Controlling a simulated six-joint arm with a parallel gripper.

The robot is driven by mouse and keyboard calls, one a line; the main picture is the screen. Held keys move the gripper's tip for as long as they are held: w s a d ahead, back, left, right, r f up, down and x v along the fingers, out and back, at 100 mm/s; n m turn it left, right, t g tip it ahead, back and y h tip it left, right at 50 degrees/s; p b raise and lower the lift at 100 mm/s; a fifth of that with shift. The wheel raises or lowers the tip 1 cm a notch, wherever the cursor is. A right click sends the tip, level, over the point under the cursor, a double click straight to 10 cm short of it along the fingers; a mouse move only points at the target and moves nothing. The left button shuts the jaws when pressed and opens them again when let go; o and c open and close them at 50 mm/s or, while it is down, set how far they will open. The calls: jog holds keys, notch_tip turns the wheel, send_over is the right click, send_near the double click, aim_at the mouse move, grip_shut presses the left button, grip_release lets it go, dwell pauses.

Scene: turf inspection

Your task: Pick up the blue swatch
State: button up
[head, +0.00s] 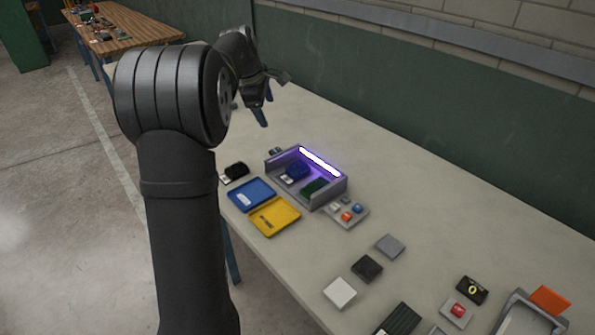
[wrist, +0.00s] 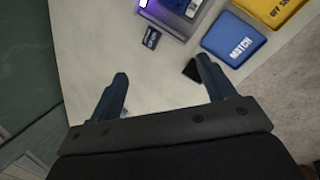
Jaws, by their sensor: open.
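The blue swatch (head: 297,171) is a dark blue tufted piece with a pale label. It lies inside the grey light box (head: 334,200), beside a green swatch (head: 314,187). In the wrist view, the light box (wrist: 180,25) is cut by the top edge, and a dark blue piece with a white label shows in it. My gripper (head: 265,109) is open and empty, raised above the table behind the box.
A blue tray (head: 251,194), marked MATCH in the wrist view, and a yellow tray (head: 275,217) lie before the box. A black swatch (head: 236,170) lies left of it. A button panel (head: 347,213) stands at its right.

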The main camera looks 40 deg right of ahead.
jog(key=s+d+f+n+g, duration=0.1)
jog(key=s+f+n, duration=0.2)
jog(key=f+n, duration=0.35)
jog(key=n, duration=0.4)
send_over(298, 166)
jog(key=a, duration=0.3)
jog(key=shift+m, duration=0.25)
notch_tip(298, 166, down, 11)
jog(key=shift+s+f, duration=0.1)
jog(key=shift+f, duration=0.05)
jog(key=shift+x, duration=2.65)
jog(key=shift+d, duration=0.1)
jog(key=c, duration=1.1)
